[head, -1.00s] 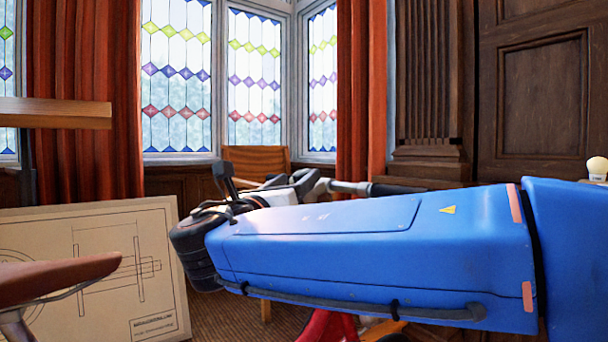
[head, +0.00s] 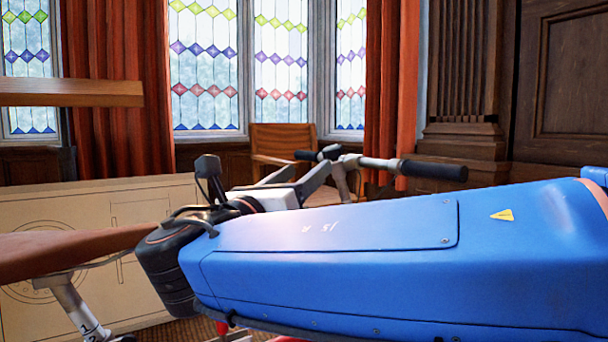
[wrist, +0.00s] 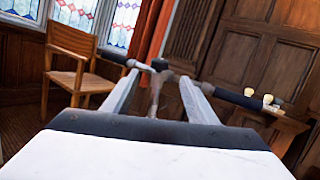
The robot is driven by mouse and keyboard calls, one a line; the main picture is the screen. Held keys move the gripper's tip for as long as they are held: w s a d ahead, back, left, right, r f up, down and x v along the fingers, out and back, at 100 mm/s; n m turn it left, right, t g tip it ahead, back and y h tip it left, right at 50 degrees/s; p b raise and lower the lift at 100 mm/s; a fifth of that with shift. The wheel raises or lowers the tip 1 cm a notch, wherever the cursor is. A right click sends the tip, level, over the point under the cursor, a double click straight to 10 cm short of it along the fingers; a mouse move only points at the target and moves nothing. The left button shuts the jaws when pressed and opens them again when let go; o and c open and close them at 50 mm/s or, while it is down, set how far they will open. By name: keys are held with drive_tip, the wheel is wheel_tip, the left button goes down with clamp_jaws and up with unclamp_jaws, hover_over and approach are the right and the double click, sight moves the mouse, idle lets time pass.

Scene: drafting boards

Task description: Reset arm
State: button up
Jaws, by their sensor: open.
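My gripper (head: 310,167) is at the far end of my blue arm in the head view. Its two grey fingers stand apart and hold nothing that I can make out. In the wrist view my gripper (wrist: 160,77) points at a handlebar with black grips (wrist: 157,66). The bar's stem shows between the fingers; I cannot tell whether they touch it. The handlebar also shows in the head view (head: 385,163), just beyond the fingers.
A brown saddle (head: 75,250) on a metal post is close at the left. A drawing board (head: 120,190) leans behind it. A wooden chair (head: 285,140) stands by the windows. The wrist view shows a wooden ledge with pale knobs (wrist: 267,100) at right.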

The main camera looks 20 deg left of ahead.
drive_tip(key=shift+w+d, duration=0.1)
drive_tip(key=w+d+f+m+g+h, duration=0.1)
drive_tip(key=w+d+f+m+g, duration=0.2)
drive_tip(key=d, duration=0.5)
drive_tip(key=w+d+f+m+g+h, duration=0.15)
drive_tip(key=w+d+f, duration=0.25)
drive_tip(key=d, duration=0.4)
drive_tip(key=d+f+m+g, duration=0.35)
drive_tip(key=d+f, duration=0.25)
drive_tip(key=d, duration=0.3)
drive_tip(key=d+f+m+g, duration=0.3)
drive_tip(key=d+f+m, duration=0.2)
drive_tip(key=d, duration=0.4)
drive_tip(key=s+d+f+m+g+y, duration=0.2)
drive_tip(key=s+d+f+m+g, duration=0.2)
drive_tip(key=s+d+f+m, duration=0.65)
drive_tip(key=s+d+f+m+y, duration=0.2)
drive_tip(key=s+f+m+y, duration=0.3)
drive_tip(key=s+f+m, duration=0.5)
drive_tip(key=shift+s+d+f+m+g, duration=0.15)
drive_tip(key=shift+s+f+m+g, duration=0.25)
drive_tip(key=shift+f+m, duration=0.55)
drive_tip(key=shift+r, duration=0.15)
